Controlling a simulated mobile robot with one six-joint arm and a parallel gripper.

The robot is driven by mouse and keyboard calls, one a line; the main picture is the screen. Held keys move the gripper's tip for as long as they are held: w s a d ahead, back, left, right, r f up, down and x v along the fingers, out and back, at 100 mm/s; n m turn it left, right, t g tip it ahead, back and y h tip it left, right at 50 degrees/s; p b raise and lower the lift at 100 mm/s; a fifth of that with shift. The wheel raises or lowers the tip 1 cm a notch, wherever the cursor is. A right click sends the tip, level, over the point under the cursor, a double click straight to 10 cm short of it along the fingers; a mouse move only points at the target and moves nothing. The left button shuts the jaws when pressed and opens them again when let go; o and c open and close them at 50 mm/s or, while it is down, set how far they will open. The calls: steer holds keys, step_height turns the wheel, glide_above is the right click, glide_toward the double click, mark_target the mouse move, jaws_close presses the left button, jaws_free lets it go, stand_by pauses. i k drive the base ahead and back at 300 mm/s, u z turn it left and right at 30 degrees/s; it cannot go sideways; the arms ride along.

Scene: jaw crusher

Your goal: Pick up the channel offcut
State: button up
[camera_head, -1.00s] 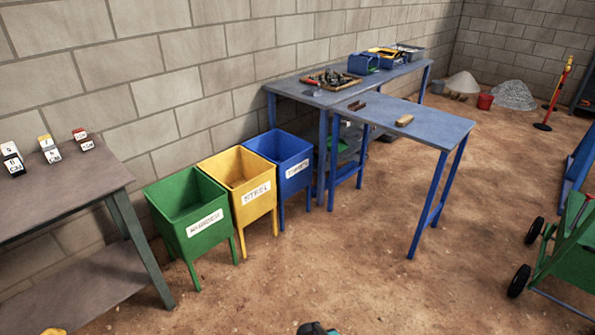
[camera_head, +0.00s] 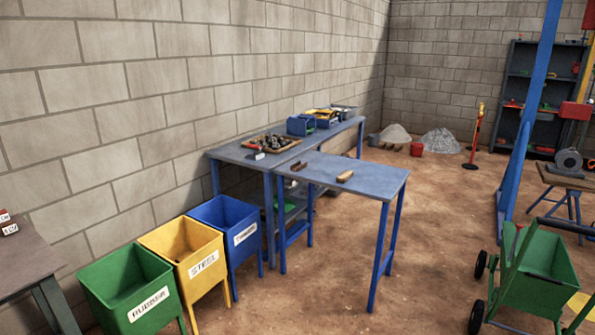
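I cannot tell for certain which piece is the channel offcut. A small dark reddish-brown piece (camera_head: 299,165) lies near the back left edge of the front blue table (camera_head: 378,183); it is long and low, but its profile is too small to make out. A tan block with a dark underside (camera_head: 345,176) lies to its right on the same table. A wooden tray (camera_head: 246,148) of dark metal pieces sits on the blue bench (camera_head: 232,153) behind. My gripper is not in view.
Green (camera_head: 138,300), yellow (camera_head: 190,262) and blue (camera_head: 236,236) labelled bins stand along the wall at left. A green cart (camera_head: 540,270) stands at right, near a blue post (camera_head: 528,110). The brown floor between the front table and the cart is open.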

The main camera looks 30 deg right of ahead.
mark_target(296, 166)
steer(key=z, duration=0.2)
steer(key=k, duration=0.5)
steer(key=z, duration=1)
steer(key=k, duration=0.95)
steer(key=z, duration=0.45)
steer(key=i, duration=1.75)
steer(key=u, duration=0.65)
steer(key=i, duration=0.95)
steer(key=u, duration=0.2)
